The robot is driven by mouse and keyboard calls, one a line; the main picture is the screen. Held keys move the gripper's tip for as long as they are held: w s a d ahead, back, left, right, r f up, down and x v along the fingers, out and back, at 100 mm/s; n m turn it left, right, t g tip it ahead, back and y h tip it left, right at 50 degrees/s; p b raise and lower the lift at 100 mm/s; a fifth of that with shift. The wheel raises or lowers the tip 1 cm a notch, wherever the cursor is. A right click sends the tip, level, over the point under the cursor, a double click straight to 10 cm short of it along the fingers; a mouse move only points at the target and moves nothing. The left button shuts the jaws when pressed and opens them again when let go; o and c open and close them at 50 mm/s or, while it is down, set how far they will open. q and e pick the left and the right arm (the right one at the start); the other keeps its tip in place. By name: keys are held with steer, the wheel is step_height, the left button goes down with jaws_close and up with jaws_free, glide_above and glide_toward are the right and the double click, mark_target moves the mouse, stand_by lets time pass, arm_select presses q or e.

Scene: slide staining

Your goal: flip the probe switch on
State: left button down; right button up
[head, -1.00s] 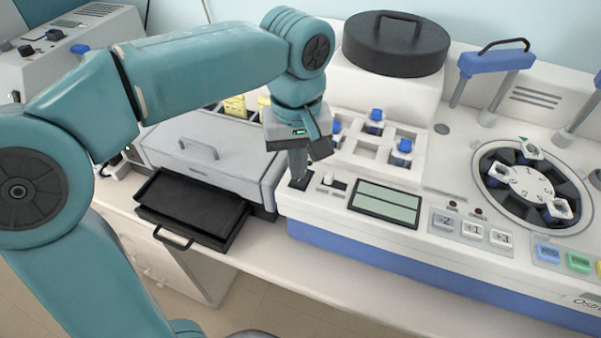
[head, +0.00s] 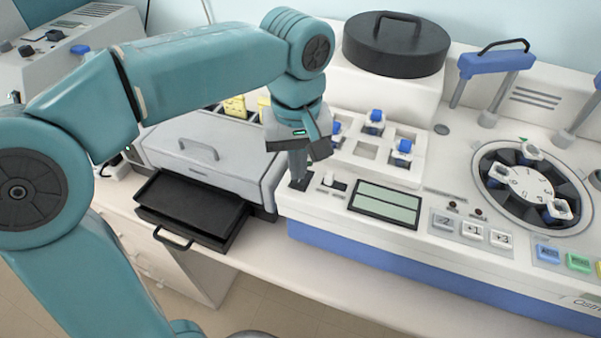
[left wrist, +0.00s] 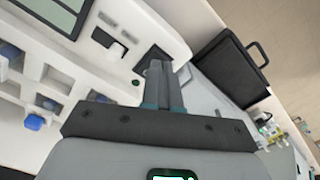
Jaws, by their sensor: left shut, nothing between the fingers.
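My left gripper (head: 299,178) is shut and empty, pointing down at the front left corner of the white staining machine (head: 312,200). Its fingertips are over a black square (head: 305,184) on the panel, which they partly hide. In the left wrist view the shut fingers (left wrist: 156,66) overlap the black square (left wrist: 148,56); whether they touch it I cannot tell. Just right of it in the head view is a small white switch (head: 330,180) in a dark slot, also seen in the left wrist view (left wrist: 112,46). Which one is the probe switch I cannot read. My right gripper is not in view.
A display (head: 385,206) and numbered buttons (head: 472,229) lie to the right. A white rack (head: 366,152) with blue-capped items stands behind. A grey box (head: 205,150) with an open black drawer (head: 190,203) is to the left.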

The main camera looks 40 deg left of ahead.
arm_select(q)
steer(key=shift+w+d, duration=0.1)
steer(key=shift+w, duration=0.1)
steer(key=shift+s, duration=0.2)
steer(key=shift+w+f, duration=0.15)
steer(key=shift+f, duration=0.1)
steer(key=shift+f+b, duration=0.15)
steer(key=shift+b, duration=0.15)
steer(key=shift+f+b, duration=0.4)
steer(key=shift+f, duration=0.2)
steer(key=shift+r, duration=0.15)
step_height(320, 180, up, 7)
steer(key=p, duration=0.6)
steer(key=shift+p, duration=0.35)
